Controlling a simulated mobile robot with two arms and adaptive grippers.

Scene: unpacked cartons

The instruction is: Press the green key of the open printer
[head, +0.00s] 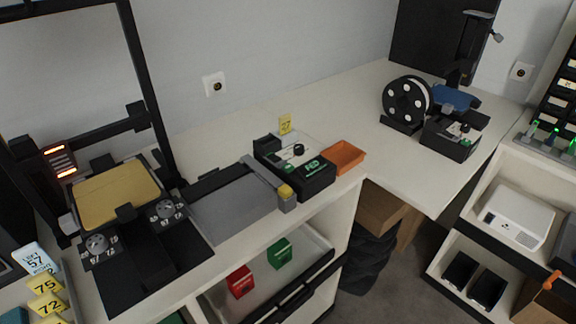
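An open-framed printer with a black upright frame (144,75) and a gold-yellow bed (118,194) stands at the left of the bench. Two dials with numbers (97,243) sit on its black base. To its right, past a grey slab (235,208), is a black control box (318,181) with a black knob, a green label and a small green spot (289,168) that may be a key. A second, smaller printer (452,101) with a blue part stands at the far right, with its own black box (451,138). Neither gripper is in view.
An orange tray (344,156) sits right of the control box. A black-and-white spool (407,103) stands by the second printer. A red box (240,281) and a green box (279,252) lie in the drawer below.

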